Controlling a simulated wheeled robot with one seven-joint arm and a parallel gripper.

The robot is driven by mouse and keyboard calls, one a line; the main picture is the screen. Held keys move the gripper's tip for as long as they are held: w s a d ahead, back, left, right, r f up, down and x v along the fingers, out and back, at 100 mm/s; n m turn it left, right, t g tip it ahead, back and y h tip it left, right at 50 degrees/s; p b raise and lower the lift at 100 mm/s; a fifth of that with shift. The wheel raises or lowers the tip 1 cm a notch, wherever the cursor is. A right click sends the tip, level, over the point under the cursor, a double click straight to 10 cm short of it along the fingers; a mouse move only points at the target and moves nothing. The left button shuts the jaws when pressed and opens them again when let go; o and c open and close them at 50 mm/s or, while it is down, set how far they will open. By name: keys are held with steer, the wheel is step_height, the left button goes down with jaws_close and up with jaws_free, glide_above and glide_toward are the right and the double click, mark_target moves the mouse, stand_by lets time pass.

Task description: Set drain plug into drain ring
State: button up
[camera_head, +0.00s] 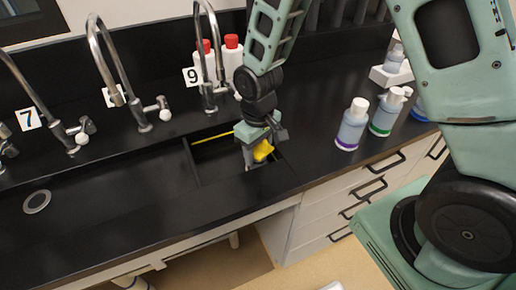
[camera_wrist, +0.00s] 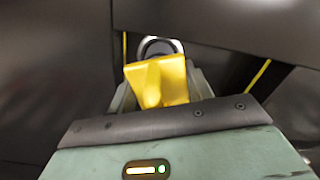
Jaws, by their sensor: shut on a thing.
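My gripper (camera_head: 257,158) is shut on the yellow drain plug (camera_head: 263,150), low over the right sink basin below tap 9. In the wrist view, the plug (camera_wrist: 157,82) sits between the fingers of my gripper (camera_wrist: 160,92). A metal drain ring (camera_wrist: 160,45) shows just beyond the plug's top edge, and its lower part is hidden by the plug. I cannot tell how high the plug is above the ring. In the head view, my gripper hides that spot. Another drain ring (camera_head: 37,201) lies in the left basin, away from my gripper.
Taps (camera_head: 207,60) stand along the back, with number cards 7 and 9 (camera_head: 192,76). Two red-capped bottles (camera_head: 232,55) stand behind my gripper. Several labelled bottles (camera_head: 352,128) stand on the counter to the right. A thin yellow line (camera_head: 212,137) runs along the basin.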

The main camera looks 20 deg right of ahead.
steer(key=shift+f, duration=0.2)
steer(key=o, duration=1)
steer(key=shift+c, duration=0.2)
steer(key=shift+r+p, duration=0.35)
steer(key=shift+r, duration=0.2)
step_height(320, 180, up, 11)
steer(key=shift+b, duration=0.6)
steer(key=shift+s+a+r, duration=0.15)
steer(key=shift+s+r, duration=0.05)
steer(key=shift+r, duration=0.1)
steer(key=s+a+r+n, duration=0.1)
steer(key=s+a, duration=0.2)
steer(key=s, duration=0.7)
steer(key=s+a+r+n, duration=0.2)
steer(key=s+a, duration=0.1)
steer(key=s, duration=0.6)
steer(key=shift+s+y, duration=0.3)
steer(key=shift+s, duration=0.05)
